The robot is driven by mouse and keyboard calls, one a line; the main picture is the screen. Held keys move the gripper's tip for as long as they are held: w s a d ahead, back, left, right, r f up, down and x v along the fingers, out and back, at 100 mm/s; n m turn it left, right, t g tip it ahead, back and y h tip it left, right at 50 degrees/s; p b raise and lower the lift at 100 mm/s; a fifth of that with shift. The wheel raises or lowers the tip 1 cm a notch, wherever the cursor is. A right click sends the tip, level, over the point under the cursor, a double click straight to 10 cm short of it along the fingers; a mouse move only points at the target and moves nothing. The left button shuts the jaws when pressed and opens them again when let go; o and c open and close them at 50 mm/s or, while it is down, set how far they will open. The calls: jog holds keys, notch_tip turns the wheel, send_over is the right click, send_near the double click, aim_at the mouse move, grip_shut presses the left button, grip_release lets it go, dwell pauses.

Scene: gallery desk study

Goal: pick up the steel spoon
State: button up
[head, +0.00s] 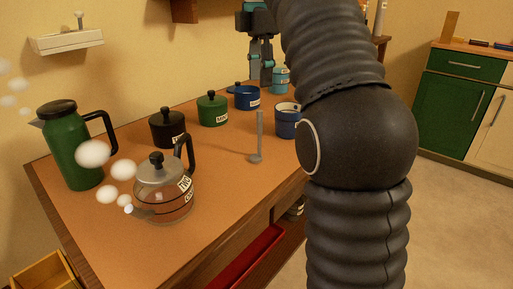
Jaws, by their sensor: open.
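The steel spoon (259,138) is a thin grey shape on the brown desk (225,160), near the middle of the head view. Its bowl is at the near end and its handle runs away toward the back; whether it lies flat is hard to tell. My gripper (262,83) points down over the far part of the desk, behind the spoon and apart from it in the picture. Its fingers are small and dark with teal joints. It looks open, and I see nothing between the fingers.
A dark blue mug (286,121) stands right of the spoon, beside my arm. Green (212,110), black (167,128) and blue (246,98) pots stand behind it. A glass teapot (163,190) with white puffs and a green jug (70,145) stand left. My arm hides the desk's right part.

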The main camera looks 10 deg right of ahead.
jog(key=b, duration=0.4)
send_over(259, 133)
jog(key=f, duration=0.5)
jog(key=w+f, duration=0.1)
jog(key=f, duration=0.1)
jog(key=shift+d+f, duration=0.25)
jog(key=shift+f, duration=0.15)
jog(key=shift+s+a+f+b, duration=0.1)
jog(key=shift+f+b, duration=0.35)
jog(key=shift+f, duration=0.95)
jog(key=shift+s+a+f+b, duration=0.1)
jog(key=shift+f+b, duration=0.35)
jog(key=shift+f, duration=0.95)
grip_shut()
